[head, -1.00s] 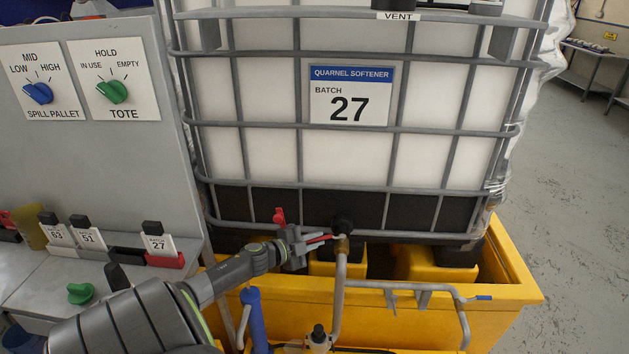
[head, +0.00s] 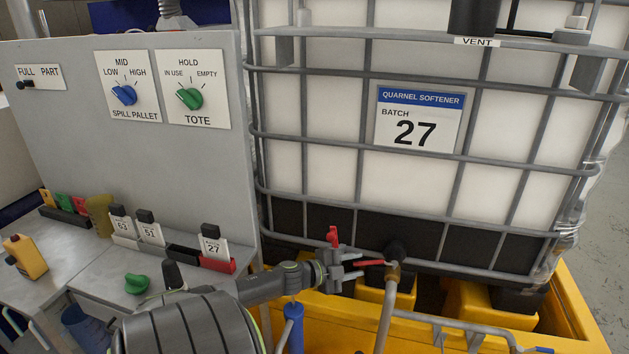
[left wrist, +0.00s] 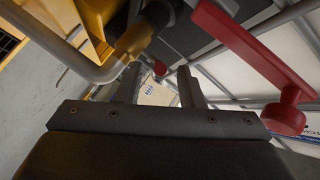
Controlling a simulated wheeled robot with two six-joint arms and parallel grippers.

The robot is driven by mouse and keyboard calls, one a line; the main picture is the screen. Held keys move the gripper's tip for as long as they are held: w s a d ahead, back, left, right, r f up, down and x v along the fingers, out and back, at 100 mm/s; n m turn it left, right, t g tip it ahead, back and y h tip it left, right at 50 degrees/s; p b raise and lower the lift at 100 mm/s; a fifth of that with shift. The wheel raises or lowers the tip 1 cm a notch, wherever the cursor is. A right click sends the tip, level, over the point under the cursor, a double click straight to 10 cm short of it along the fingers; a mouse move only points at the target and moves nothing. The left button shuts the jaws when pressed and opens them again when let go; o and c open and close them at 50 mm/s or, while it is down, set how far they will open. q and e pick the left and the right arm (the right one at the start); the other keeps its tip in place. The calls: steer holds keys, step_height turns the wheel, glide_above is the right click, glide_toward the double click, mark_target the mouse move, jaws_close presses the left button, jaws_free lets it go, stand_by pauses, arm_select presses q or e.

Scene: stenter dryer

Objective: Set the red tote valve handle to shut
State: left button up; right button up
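The red valve handle (head: 369,263) reaches left from the brass valve (head: 393,271) at the tote's foot. An upright red piece (head: 333,236) shows just above my left gripper (head: 347,267); the gripper hides how the red parts join. In the left wrist view, a red bar (left wrist: 250,45) with a round red end (left wrist: 286,119) lies to the right of the fingers. My left gripper also shows there (left wrist: 160,85), its two fingers apart with nothing held between them. The caged white tote (head: 310,165) carries a batch 27 label. My right gripper is out of view.
The yellow spill pallet (head: 575,310) lies under the tote, with a grey pipe (head: 383,325) running down from the valve. A grey panel with blue (head: 124,95) and green (head: 190,98) knobs stands left, above a bench (head: 90,265) holding tags and a loose green knob (head: 137,284).

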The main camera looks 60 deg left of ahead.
arm_select(q)
steer(key=v, duration=0.3)
steer(key=d+p+v, duration=0.1)
steer(key=p+v, duration=0.2)
steer(key=v, duration=0.7)
steer(key=shift+s+a, duration=0.3)
steer(key=shift+a, duration=0.2)
steer(key=shift+r, duration=0.15)
